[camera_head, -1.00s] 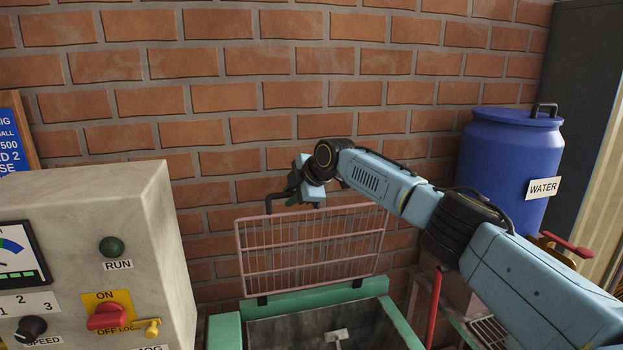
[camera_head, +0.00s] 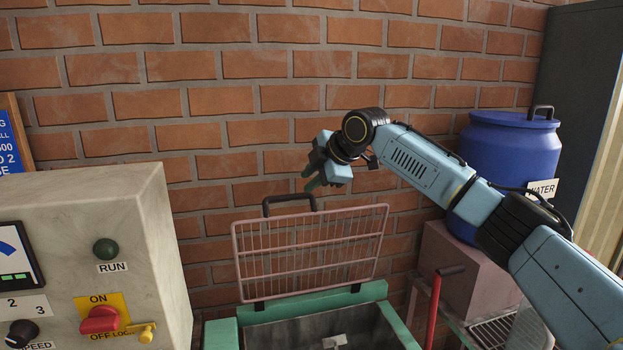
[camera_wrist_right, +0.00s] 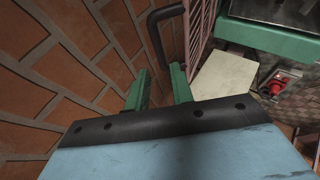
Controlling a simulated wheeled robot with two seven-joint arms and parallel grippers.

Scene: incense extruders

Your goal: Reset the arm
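My right arm reaches in from the right in the head view. Its gripper (camera_head: 312,182) hangs in front of the brick wall, above and right of the black handle on the raised wire guard (camera_head: 310,255). In the right wrist view its two green fingers (camera_wrist_right: 160,72) stand apart with nothing between them. The black handle (camera_wrist_right: 154,28) shows beyond the fingertips, apart from them. The guard stands upright at the back of the green-edged hopper (camera_head: 366,293). My left gripper is not in view.
A grey control box (camera_head: 105,215) with a green RUN lamp and a red ON knob stands at left. A blue water barrel (camera_head: 505,155) stands at right, behind my right arm. A brick wall (camera_head: 250,60) closes off the back.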

